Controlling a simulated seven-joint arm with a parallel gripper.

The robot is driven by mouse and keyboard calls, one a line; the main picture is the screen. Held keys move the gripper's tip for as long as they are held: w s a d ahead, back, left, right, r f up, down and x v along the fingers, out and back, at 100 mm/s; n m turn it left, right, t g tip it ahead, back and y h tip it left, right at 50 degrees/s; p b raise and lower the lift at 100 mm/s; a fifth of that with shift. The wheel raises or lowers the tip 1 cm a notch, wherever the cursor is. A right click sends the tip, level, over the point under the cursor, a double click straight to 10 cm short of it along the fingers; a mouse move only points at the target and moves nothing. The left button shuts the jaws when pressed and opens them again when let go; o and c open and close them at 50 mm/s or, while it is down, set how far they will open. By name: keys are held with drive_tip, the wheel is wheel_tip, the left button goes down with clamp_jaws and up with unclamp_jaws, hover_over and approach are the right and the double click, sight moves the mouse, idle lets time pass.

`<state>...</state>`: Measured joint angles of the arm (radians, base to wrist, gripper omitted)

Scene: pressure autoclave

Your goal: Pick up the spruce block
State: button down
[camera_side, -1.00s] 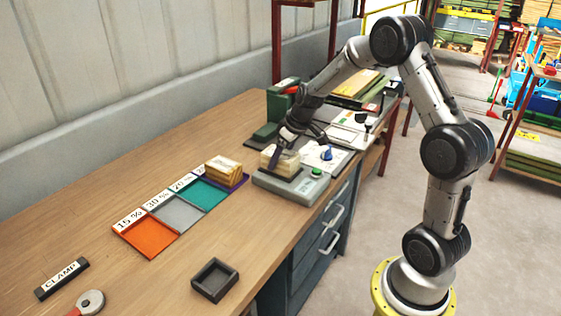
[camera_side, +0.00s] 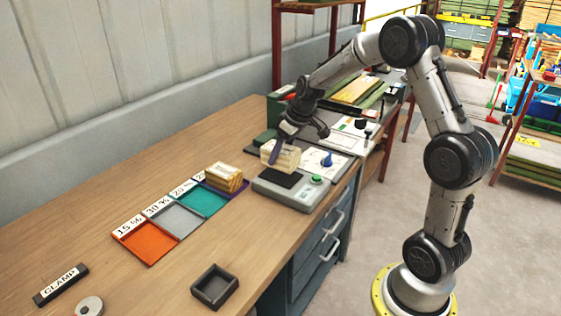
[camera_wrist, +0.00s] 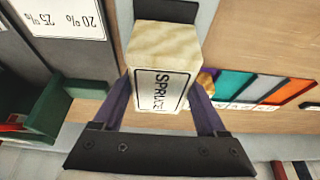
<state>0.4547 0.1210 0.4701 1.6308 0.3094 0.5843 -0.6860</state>
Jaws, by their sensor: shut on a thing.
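The spruce block (camera_wrist: 160,62) is pale wood with a white label reading SPRUCE. In the wrist view it sits between the two purple fingers of my gripper (camera_wrist: 160,103), which are shut on it. In the side view the block (camera_side: 281,154) is held in my gripper (camera_side: 282,148) just above the grey device with a dark pad (camera_side: 283,181) and a green button. The block looks raised clear of the pad. One of its sides is partly hidden by a finger.
Orange (camera_side: 146,241), grey (camera_side: 176,218) and teal (camera_side: 205,198) trays stand in a row with percent labels. Another wood block (camera_side: 223,176) rests in a purple tray (camera_side: 240,187). A dark square tray (camera_side: 214,287) and a CLAMP label (camera_side: 61,284) lie nearer. The bench between is clear.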

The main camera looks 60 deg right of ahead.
drive_tip(key=s+r, duration=0.1)
drive_tip(key=r, duration=0.1)
drive_tip(key=s+a+r, duration=0.1)
drive_tip(key=s+r, duration=0.1)
drive_tip(key=s+a+r, duration=0.1)
drive_tip(key=r, duration=0.1)
drive_tip(key=shift+s+r, duration=0.1)
drive_tip(key=shift+s, duration=0.3)
drive_tip(key=s+a+r, duration=0.3)
drive_tip(key=s, duration=0.5)
drive_tip(key=shift+r, duration=0.25)
